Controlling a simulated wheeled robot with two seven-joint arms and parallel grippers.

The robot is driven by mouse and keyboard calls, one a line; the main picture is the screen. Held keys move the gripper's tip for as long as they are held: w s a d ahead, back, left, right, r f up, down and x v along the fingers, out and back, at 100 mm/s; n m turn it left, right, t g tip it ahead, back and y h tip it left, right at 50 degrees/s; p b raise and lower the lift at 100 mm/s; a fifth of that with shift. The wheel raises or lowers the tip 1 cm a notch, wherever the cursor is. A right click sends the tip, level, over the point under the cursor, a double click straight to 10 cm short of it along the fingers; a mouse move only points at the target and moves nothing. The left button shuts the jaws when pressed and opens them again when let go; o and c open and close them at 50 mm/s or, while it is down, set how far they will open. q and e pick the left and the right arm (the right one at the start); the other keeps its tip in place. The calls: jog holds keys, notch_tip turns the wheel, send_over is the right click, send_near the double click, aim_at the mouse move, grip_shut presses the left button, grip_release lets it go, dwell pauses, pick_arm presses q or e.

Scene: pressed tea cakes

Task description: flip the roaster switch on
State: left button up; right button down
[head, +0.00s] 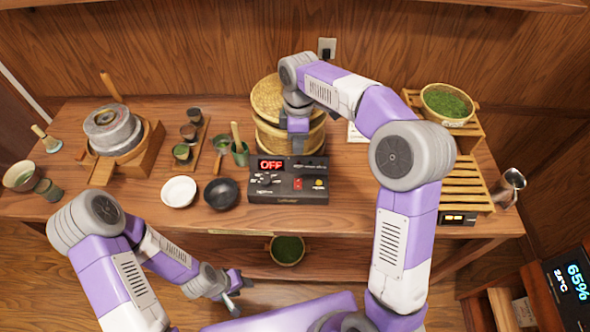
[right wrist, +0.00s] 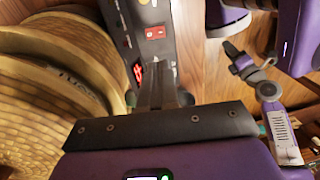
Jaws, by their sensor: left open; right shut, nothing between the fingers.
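The roaster control box (head: 262,196) is black and sits at the front of the table, in front of the bamboo steamer-like baskets (head: 268,105). Its display (head: 271,164) reads OFF in red. A red switch (head: 298,184) is on its face, and it also shows in the right wrist view (right wrist: 155,32). My right gripper (head: 297,150) is above the box's back edge; in the right wrist view its fingers (right wrist: 158,72) are shut and empty, beside the display and apart from the switch. My left gripper (head: 236,293) is open and empty, low in front of the table.
A white bowl (head: 179,191) and a dark bowl (head: 221,194) stand left of the box. A stone mill (head: 113,130) is at the left. Wooden racks (head: 461,185) and a basket of green leaves (head: 447,103) are at the right. A metal pitcher (head: 510,187) stands at the right edge.

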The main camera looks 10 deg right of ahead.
aim_at(297, 187)
pick_arm(q)
jog(key=f+b, duration=0.3)
jog(key=shift+s+f, duration=0.1)
jog(key=shift+s, duration=0.1)
pick_arm(e)
jog(key=f, duration=0.4)
jog(key=s+f, duration=0.1)
jog(key=f, duration=0.4)
jog(key=s+f, duration=0.1)
jog(key=f, duration=0.4)
jog(key=shift+s+a, duration=0.1)
jog(key=shift+a, duration=0.1)
pick_arm(q)
jog(key=shift+f, duration=0.1)
pick_arm(e)
jog(key=shift+a, duration=0.1)
